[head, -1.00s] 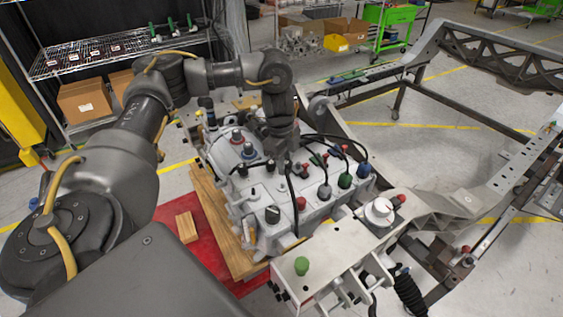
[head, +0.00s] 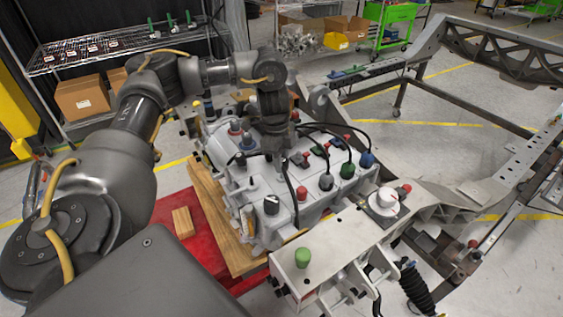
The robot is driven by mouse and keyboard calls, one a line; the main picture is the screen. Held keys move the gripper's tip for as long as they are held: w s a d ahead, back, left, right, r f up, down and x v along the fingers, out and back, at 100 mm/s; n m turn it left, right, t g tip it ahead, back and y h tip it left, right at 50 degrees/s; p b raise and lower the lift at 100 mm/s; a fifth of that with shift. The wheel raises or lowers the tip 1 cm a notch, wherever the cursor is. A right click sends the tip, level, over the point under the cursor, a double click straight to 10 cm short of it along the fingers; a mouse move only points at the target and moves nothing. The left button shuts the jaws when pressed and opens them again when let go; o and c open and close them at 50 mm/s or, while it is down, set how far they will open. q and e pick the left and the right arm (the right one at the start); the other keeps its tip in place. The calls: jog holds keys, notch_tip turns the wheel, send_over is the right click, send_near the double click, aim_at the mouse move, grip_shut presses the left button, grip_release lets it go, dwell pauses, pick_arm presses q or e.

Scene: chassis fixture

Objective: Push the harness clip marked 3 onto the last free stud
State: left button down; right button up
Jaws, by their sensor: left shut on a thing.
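My left gripper (head: 274,155) points down over the grey casting (head: 262,230), near its middle. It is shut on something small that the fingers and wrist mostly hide. It is likely the harness clip, but I cannot read a 3 or see a stud beneath it. A red-capped part (head: 301,194) and a black knob (head: 271,204) stand nearer the front. My right gripper is out of view.
The casting rests on wooden boards (head: 212,222) over a red mat, with a loose wood block (head: 182,222) at left. A pale bracket with a green cap (head: 303,257) and a white round part (head: 384,200) are at front right. The chassis frame (head: 480,65) extends right.

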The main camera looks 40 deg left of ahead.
pick_arm(q)
jog(key=shift+p, duration=0.5)
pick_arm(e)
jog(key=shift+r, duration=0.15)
pick_arm(q)
jog(key=shift+a+f, duration=0.1)
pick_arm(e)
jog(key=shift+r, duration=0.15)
pick_arm(q)
jog(key=shift+p, duration=0.35)
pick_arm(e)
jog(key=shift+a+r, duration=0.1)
pick_arm(q)
jog(key=shift+p, duration=0.3)
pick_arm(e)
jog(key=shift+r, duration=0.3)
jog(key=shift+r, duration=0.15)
pick_arm(q)
jog(key=shift+p, duration=0.4)
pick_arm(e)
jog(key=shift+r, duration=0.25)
pick_arm(q)
jog(key=shift+f, duration=0.15)
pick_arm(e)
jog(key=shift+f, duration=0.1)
pick_arm(q)
jog(key=shift+f+b, duration=0.35)
jog(key=shift+f, duration=0.45)
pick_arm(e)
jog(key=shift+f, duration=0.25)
